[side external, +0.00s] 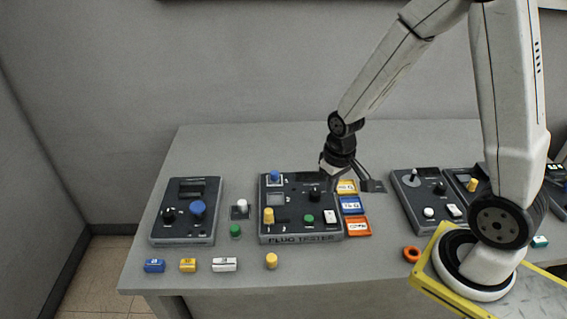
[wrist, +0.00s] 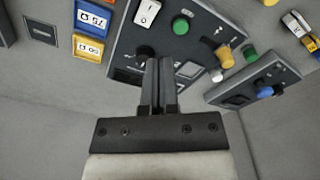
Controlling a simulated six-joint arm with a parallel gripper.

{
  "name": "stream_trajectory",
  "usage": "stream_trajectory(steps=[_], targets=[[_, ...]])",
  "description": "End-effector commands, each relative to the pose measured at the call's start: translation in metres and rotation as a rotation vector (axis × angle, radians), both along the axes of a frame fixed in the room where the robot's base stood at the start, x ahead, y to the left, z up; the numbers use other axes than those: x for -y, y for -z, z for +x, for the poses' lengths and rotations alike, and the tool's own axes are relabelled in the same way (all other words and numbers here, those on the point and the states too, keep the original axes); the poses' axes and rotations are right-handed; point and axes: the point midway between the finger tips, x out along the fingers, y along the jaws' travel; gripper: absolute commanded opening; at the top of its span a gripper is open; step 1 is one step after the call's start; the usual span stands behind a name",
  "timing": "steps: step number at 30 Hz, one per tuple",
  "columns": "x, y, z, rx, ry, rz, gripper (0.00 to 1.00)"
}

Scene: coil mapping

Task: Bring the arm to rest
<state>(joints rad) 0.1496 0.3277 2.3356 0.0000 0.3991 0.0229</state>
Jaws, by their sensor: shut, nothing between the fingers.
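My gripper (wrist: 158,62) is shut and empty in the wrist view, its two dark fingers side by side. In the side view my gripper (side external: 323,188) points down over the right part of the dark plug tester (side external: 290,239), close to a black knob (side external: 315,195). Its fingertips are small and dark there, so I cannot tell whether they touch the panel. The wrist view shows the tester (wrist: 122,48) behind the fingers, with a black knob partly covered by them.
Yellow, blue and orange labelled tiles (side external: 351,205) lie right of the tester. Another panel (side external: 182,236) stands left and one (side external: 398,177) right. Small plugs (side external: 224,265) and an orange ring (side external: 411,254) lie along the front. The table's back strip (side external: 240,150) is clear.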

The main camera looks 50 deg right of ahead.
Motion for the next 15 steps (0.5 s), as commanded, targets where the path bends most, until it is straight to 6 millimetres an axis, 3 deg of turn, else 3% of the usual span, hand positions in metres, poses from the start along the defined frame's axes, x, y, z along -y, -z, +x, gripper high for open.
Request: stream_trajectory(steps=[6, 15], targets=[[-0.027, -0.030, -0.019, 0.080, -0.089, -0.010, 0.00], [-0.047, -0.049, -0.039, 0.146, -0.164, -0.014, 0.00]])
